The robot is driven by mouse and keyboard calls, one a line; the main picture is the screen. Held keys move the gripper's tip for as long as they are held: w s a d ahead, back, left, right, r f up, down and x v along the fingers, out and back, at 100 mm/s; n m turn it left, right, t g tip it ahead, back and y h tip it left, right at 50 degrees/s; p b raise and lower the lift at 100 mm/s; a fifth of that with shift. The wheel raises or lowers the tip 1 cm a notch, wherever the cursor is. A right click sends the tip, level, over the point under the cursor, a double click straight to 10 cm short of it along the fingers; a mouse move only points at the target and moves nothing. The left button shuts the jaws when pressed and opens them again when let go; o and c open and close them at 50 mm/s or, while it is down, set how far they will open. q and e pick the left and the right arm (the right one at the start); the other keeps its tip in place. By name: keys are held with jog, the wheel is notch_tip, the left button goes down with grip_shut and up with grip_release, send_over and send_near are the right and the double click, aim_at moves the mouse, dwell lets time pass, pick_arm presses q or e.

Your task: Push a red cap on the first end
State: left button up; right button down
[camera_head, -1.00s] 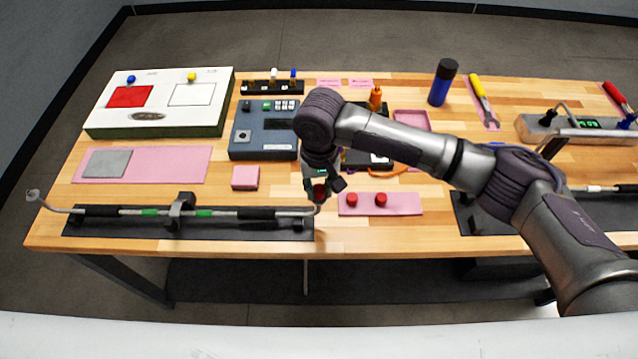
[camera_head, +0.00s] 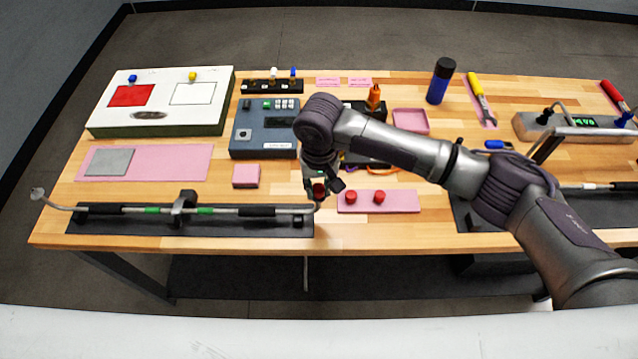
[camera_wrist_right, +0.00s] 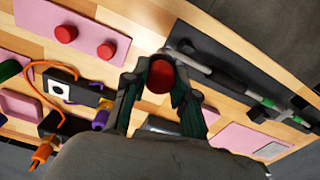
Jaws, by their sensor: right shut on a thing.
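My right gripper (camera_head: 322,190) is shut on a red cap (camera_wrist_right: 161,76), which sits between its fingertips in the right wrist view. In the head view the held cap (camera_head: 319,190) is at the right end of the left tube (camera_head: 230,210). This grey tube with green bands lies along a dark stand (camera_head: 130,227). Its bent right end is close under or against the cap; I cannot tell whether the cap is on it. Two more red caps (camera_head: 351,196) (camera_head: 379,196) stand on a pink mat (camera_head: 408,202) just right of the gripper. My left gripper is not in view.
A blue-grey device (camera_head: 262,138) and a small pink block (camera_head: 246,176) are behind the left stand. A white box (camera_head: 160,120) is at back left. A second dark stand (camera_head: 470,220) lies partly behind my right arm. Bare wood lies along the front edge.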

jog(key=shift+s+d+f, duration=0.1)
jog(key=shift+s+f, duration=0.2)
jog(key=shift+f, duration=0.25)
jog(key=c, duration=1.2)
grip_release()
jog(key=shift+o, duration=1.2)
jog(key=shift+w, duration=0.1)
jog(key=shift+o, duration=0.6)
jog(key=shift+w+r, duration=0.1)
jog(key=shift+w, duration=0.1)
jog(key=shift+o, duration=0.2)
jog(key=shift+o, duration=0.5)
jog(key=shift+r, duration=0.1)
